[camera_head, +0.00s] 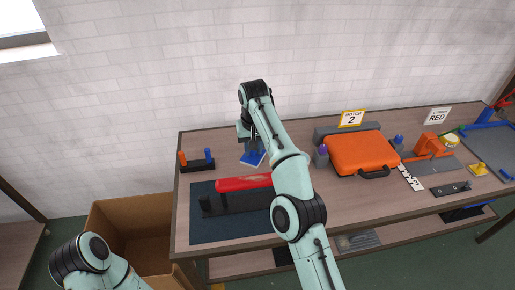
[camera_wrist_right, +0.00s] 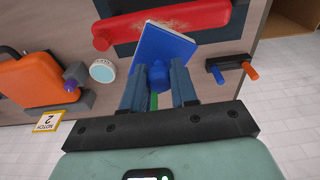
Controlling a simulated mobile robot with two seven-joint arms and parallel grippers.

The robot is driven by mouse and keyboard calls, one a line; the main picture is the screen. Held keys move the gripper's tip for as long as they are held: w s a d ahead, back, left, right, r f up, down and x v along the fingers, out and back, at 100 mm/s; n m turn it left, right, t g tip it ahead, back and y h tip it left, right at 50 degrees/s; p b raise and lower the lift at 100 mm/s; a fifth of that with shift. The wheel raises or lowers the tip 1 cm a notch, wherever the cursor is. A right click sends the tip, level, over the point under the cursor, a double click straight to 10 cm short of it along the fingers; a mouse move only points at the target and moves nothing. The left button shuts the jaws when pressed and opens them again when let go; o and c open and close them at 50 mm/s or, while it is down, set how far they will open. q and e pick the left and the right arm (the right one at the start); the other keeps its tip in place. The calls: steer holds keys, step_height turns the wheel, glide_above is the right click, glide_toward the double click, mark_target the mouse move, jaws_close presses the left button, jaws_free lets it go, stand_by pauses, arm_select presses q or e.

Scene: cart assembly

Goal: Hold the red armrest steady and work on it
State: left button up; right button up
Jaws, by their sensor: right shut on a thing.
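The red armrest (camera_head: 243,182) lies in a black holder (camera_head: 213,208) on a dark mat (camera_head: 202,236) at the table's left end. It also shows in the right wrist view (camera_wrist_right: 122,32), with a brownish rough patch on its surface. My right gripper (camera_wrist_right: 158,82) is shut on the knob of a blue flat block (camera_wrist_right: 162,46). In the head view, the block (camera_head: 252,158) is tilted behind the armrest, and I cannot tell whether they touch. My right forearm hides the armrest's right end. Only part of my left arm shows at lower left; its gripper is out of view.
A small stand with orange and blue pegs (camera_head: 196,162) is left of the block. An orange case (camera_head: 359,152) stands right of my right arm, beside a "NOTCH 2" sign (camera_head: 351,118). A white round lid (camera_wrist_right: 102,70) is near the block. A cardboard box (camera_head: 132,222) stands left of the table.

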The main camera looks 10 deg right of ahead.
mark_target(263, 154)
steer(key=shift+a+f, duration=0.1)
steer(key=shift+a, duration=0.15)
steer(key=a+f, duration=0.2)
steer(key=f, duration=0.2)
steer(key=shift+a+f, duration=0.1)
steer(key=shift+a, duration=0.3)
steer(key=shift+d+f, duration=0.15)
steer(key=shift+f, duration=0.1)
steer(key=d, duration=0.6)
steer(key=shift+d, duration=0.2)
steer(key=shift+a+r, duration=0.15)
steer(key=shift+r, duration=0.9)
